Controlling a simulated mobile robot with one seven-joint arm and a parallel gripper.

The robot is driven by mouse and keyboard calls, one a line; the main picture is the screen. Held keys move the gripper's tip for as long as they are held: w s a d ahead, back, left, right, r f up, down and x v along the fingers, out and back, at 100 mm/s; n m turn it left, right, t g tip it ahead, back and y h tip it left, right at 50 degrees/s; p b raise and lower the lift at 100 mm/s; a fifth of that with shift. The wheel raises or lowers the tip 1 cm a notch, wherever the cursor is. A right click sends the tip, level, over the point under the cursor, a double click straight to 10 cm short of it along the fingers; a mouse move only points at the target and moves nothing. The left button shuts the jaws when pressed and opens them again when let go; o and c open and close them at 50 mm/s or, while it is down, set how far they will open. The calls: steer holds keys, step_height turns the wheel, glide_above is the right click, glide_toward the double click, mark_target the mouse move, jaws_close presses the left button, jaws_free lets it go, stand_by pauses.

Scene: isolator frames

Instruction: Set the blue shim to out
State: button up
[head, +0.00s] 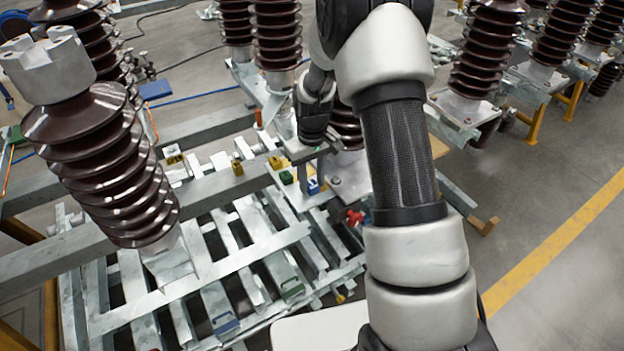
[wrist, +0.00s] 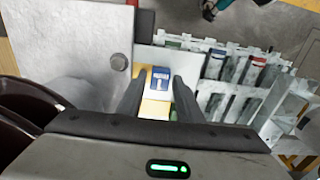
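The blue shim (head: 313,187) is a small block on the pale bench plate, below my gripper (head: 311,170) in the head view. In the wrist view the blue shim (wrist: 161,77) has a white mark on its face and lies between and just beyond the tips of my gripper (wrist: 161,88). The two fingers stand apart, with a small gap showing on each side of the shim. A yellow piece (wrist: 155,108) lies nearer to my palm, partly hidden by the gripper. Contact with the shim cannot be made out.
A green block (head: 287,177) and yellow blocks (head: 275,162) stand close by. A slatted metal rack (head: 200,270) lies in front, bearing a blue-topped piece (head: 225,323) and a green one (head: 292,291). A brown ribbed insulator (head: 105,170) rises at left. A red part (head: 355,217) sits at right.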

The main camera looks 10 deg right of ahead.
jaws_close()
steer(key=shift+s+a, duration=0.25)
steer(key=shift+a, duration=0.55)
steer(key=shift+s+a, duration=0.25)
steer(key=shift+a, duration=0.55)
steer(key=shift+s+a, duration=0.25)
steer(key=shift+a, duration=0.55)
steer(key=shift+o, duration=1.7)
jaws_free()
steer(key=shift+r, duration=0.15)
steer(key=shift+r, duration=0.4)
step_height(320, 180, up, 16)
steer(key=shift+r, duration=0.2)
